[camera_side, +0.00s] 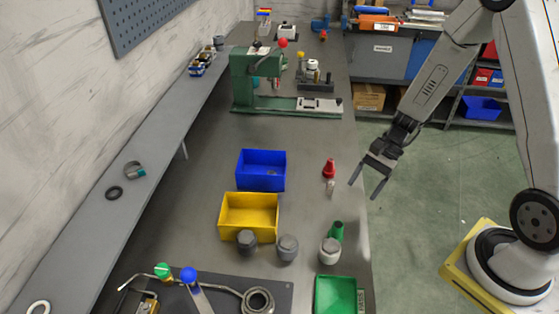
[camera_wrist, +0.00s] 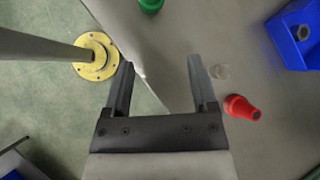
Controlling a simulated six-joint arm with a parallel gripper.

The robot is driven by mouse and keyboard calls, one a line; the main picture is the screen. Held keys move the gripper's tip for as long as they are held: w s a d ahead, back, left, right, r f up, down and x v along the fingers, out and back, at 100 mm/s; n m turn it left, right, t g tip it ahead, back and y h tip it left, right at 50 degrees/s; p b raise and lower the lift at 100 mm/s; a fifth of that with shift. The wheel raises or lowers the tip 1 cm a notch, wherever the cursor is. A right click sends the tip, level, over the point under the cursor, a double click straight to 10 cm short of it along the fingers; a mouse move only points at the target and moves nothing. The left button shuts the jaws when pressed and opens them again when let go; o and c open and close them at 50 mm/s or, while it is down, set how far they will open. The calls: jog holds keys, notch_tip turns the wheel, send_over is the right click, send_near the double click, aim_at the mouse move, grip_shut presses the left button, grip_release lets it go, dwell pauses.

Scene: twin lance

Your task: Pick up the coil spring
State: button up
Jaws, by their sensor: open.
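A small pale coil, which looks like the coil spring (camera_side: 330,187), stands on the grey bench near its right edge, just in front of a red cone-shaped part (camera_side: 329,169). In the wrist view the coil spring (camera_wrist: 220,71) is a faint, pale shape just right of the right finger, apart from it. My gripper (camera_side: 365,190) is open and empty, to the right of the spring and beyond the bench edge in the side view. In the wrist view my gripper (camera_wrist: 160,62) has its fingers wide apart, with the bench edge between them.
A blue bin (camera_side: 261,157) holding a small grey part and a yellow bin (camera_side: 249,202) stand left of the spring. A green part (camera_side: 337,230), grey-capped jars (camera_side: 287,247) and a green tray (camera_side: 337,282) are nearer the camera. A green machine (camera_side: 245,85) stands behind.

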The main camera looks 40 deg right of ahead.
aim_at(332, 183)
jog(key=w+d+f+m+t+y, duration=0.1)
jog(key=m+t, duration=0.1)
jog(key=w+d+f+m+t+y, duration=0.1)
jog(key=w+d+m+t, duration=0.1)
jog(key=m, duration=0.1)
jog(key=w+d+f+m+t+y, duration=0.1)
jog(key=w+d+m+t+y, duration=0.1)
jog(key=m, duration=0.1)
jog(key=shift+w+f, duration=0.25)
jog(key=shift+f, duration=0.05)
jog(key=shift+a, duration=0.15)
jog(key=shift+x, duration=1.2)
jog(key=shift+w, duration=0.15)
jog(key=shift+x, duration=2.6)
jog(key=shift+w+r, duration=0.15)
grip_shut()
